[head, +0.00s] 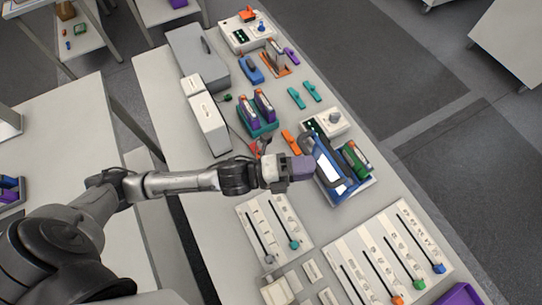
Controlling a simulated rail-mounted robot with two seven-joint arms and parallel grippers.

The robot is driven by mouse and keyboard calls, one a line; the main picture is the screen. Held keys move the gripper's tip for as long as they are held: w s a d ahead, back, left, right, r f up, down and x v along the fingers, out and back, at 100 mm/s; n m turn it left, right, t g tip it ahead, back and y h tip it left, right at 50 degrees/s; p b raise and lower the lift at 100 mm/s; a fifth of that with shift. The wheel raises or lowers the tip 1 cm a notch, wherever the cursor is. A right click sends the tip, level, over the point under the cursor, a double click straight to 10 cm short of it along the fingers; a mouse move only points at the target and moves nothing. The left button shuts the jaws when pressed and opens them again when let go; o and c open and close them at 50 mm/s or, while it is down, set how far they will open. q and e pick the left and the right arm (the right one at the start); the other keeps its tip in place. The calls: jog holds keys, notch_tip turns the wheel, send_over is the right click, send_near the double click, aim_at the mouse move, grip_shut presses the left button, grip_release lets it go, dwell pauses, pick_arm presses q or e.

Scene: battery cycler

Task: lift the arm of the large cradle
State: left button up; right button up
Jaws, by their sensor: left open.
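What looks like the large cradle (366,188) stands near the right edge of the bench. It has a blue frame (341,188) with a pale panel, and a green block (356,158) sits at its right side. Which part of it is the arm is hard to tell. The gripper hides part of the cradle's left side. My right gripper is out of view.
A white unit with a grey knob (334,118) stands just behind the cradle. Slider panels (275,226) and (388,255) lie in front. A teal rack (262,127) with purple blocks, white boxes (208,125) and a grey case (198,57) stand farther back.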

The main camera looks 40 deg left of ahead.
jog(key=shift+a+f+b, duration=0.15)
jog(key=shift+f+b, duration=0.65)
pick_arm(q)
jog(key=v, duration=1.3)
jog(key=shift+s+a+f, duration=0.15)
jog(key=shift+s+a, duration=0.05)
jog(key=shift+a, duration=0.15)
